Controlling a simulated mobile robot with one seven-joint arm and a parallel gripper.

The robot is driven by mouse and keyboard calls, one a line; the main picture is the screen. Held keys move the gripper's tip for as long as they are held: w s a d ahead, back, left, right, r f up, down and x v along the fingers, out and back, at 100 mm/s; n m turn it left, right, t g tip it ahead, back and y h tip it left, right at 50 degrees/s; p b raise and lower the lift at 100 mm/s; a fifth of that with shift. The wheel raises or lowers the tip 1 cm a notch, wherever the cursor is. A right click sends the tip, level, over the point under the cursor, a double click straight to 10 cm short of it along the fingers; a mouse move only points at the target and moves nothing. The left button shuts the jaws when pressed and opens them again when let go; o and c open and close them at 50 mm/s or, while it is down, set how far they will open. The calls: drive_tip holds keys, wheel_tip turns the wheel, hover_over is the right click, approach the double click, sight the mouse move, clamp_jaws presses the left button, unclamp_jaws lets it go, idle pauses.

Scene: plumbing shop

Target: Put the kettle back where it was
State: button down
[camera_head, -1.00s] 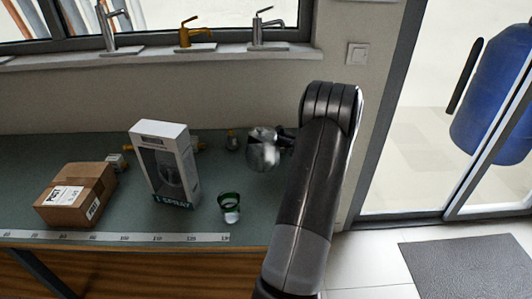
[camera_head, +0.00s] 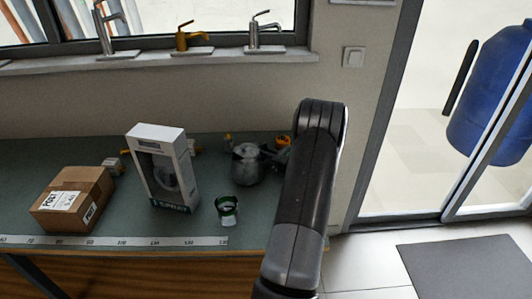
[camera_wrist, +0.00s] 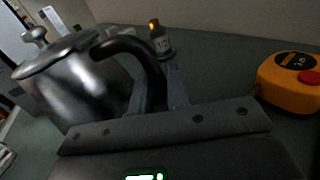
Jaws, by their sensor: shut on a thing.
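The kettle (camera_head: 246,166) is a silver metal pot with a lid and a black handle. It is over the right part of the green workbench, behind the green-rimmed cup. In the wrist view the kettle (camera_wrist: 80,85) fills the left side and looks roughly upright. My gripper (camera_wrist: 165,92) is shut on its black handle, on the kettle's right side. In the head view my gripper (camera_head: 272,158) is partly hidden by my arm. I cannot tell whether the kettle's base touches the bench.
An orange tape measure (camera_head: 283,142) lies behind my gripper; it also shows in the wrist view (camera_wrist: 290,82). A small orange-topped bottle (camera_wrist: 160,40) stands behind the handle. A green-rimmed cup (camera_head: 227,211), white shower box (camera_head: 150,150) and cardboard box (camera_head: 75,198) stand on the workbench (camera_head: 120,232).

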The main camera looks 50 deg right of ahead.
drive_tip(key=c, duration=1.4)
unclamp_jaws()
drive_tip(key=shift+f, duration=0.1)
